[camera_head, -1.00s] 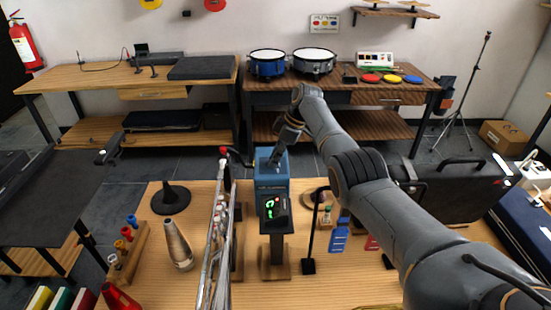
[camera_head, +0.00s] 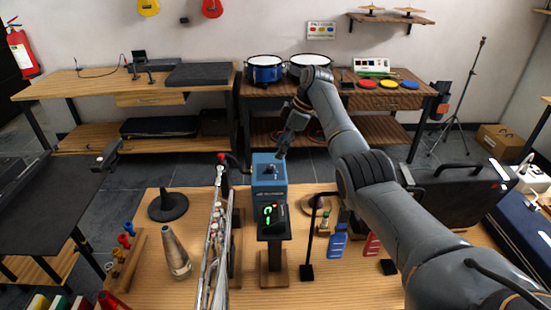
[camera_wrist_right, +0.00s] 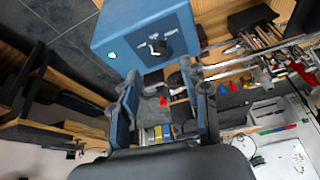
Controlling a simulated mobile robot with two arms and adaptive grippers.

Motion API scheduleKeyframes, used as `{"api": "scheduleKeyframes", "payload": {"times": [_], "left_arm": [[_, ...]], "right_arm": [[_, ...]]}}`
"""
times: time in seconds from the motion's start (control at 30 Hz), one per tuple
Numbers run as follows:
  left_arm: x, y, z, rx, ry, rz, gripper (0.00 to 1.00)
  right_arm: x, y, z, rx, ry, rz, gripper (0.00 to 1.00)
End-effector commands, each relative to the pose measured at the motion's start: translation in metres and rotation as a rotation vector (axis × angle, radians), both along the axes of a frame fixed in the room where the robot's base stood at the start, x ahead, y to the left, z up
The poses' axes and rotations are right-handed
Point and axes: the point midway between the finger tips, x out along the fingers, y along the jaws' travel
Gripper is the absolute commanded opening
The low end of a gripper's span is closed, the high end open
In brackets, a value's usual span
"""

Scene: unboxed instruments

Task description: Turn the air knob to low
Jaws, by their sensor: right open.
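In the head view the knob (camera_head: 270,171) is a small dark spot on the top. My right gripper (camera_head: 282,152) is just above and behind the box top, apart from the knob. In the right wrist view its fingers (camera_wrist_right: 162,88) are spread and empty.
A silver wind instrument (camera_head: 217,240) stands close left of the box. A thin black stand (camera_head: 308,240) and a blue card (camera_head: 338,240) are to its right. A grey cone-shaped mute (camera_head: 175,250) is farther left.

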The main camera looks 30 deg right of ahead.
Motion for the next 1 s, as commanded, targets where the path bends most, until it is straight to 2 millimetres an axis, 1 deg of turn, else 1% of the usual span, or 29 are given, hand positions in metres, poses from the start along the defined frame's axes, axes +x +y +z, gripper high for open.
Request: {"api": "scheduleKeyframes", "payload": {"times": [0.03,0.1,0.2,0.3,0.43,0.87,0.93,1.0], "left_arm": [[0.000,0.000,0.000,0.000,0.000,0.000,0.81],[0.000,0.000,0.000,0.000,0.000,0.000,0.81],[0.000,0.000,0.000,0.000,0.000,0.000,0.81],[0.000,0.000,0.000,0.000,0.000,0.000,0.81],[0.000,0.000,0.000,0.000,0.000,-0.001,0.81],[0.000,0.000,0.000,0.000,0.000,-0.001,0.81],[0.000,0.000,0.004,0.000,0.000,-0.001,0.81],[0.000,-0.001,0.014,0.000,0.000,-0.001,0.81]], "right_arm": [[-0.001,-0.004,0.011,0.000,-0.005,-0.001,0.46],[-0.004,-0.007,0.022,0.001,-0.003,-0.001,0.46],[-0.007,-0.012,0.034,0.001,-0.001,-0.001,0.46],[-0.009,-0.014,0.041,0.001,0.000,0.000,0.46],[-0.010,-0.015,0.044,0.001,0.002,0.001,0.46],[-0.010,-0.015,0.044,0.001,0.002,0.001,0.46],[-0.010,-0.015,0.047,0.001,0.000,0.000,0.46],[-0.009,-0.015,0.058,0.001,0.000,0.000,0.46]]}}
